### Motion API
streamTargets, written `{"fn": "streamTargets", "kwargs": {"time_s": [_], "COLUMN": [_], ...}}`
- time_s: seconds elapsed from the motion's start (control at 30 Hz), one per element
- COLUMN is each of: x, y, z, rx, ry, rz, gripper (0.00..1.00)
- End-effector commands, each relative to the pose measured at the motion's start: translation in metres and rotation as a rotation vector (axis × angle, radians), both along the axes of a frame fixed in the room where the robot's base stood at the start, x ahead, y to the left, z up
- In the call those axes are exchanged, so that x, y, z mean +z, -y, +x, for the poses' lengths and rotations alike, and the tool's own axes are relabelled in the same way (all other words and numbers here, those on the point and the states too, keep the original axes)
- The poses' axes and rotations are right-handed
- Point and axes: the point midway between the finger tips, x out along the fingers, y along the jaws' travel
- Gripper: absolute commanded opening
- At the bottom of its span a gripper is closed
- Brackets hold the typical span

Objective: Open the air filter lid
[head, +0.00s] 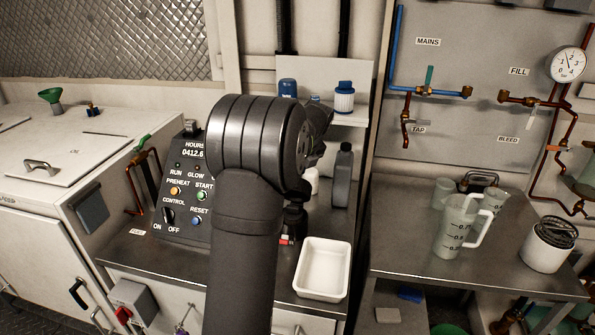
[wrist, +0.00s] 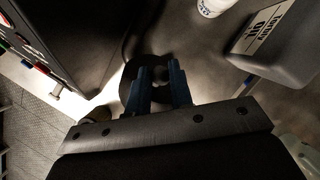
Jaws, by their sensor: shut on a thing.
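In the head view my own arm covers this spot. Only a dark shape (head: 296,215) shows just right of the arm, above the counter, and my fingers cannot be made out there.
A control box (head: 183,190) stands close on the left. A white tray (head: 322,268) is at the counter's front right. A grey oil jug (head: 342,178) stands behind, also in the wrist view (wrist: 280,45). A shelf holds a blue-and-white filter (head: 344,98).

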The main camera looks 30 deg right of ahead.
Motion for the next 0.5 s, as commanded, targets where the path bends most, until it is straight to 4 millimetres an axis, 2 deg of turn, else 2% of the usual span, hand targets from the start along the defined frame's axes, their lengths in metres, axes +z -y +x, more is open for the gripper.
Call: {"fn": "streamTargets", "kwargs": {"time_s": [0.03, 0.4, 0.43, 0.5], "x": [-0.0021, -0.0022, -0.0023, -0.0023], "y": [0.0059, 0.006, 0.006, 0.0059], "z": [-0.0039, -0.0039, -0.004, -0.0041], "rx": [-0.007, -0.007, -0.007, -0.007], "ry": [-0.005, -0.005, -0.005, -0.006], "rz": [-0.007, -0.007, -0.007, -0.006], "gripper": [0.0, 0.0, 0.24, 0.37]}}
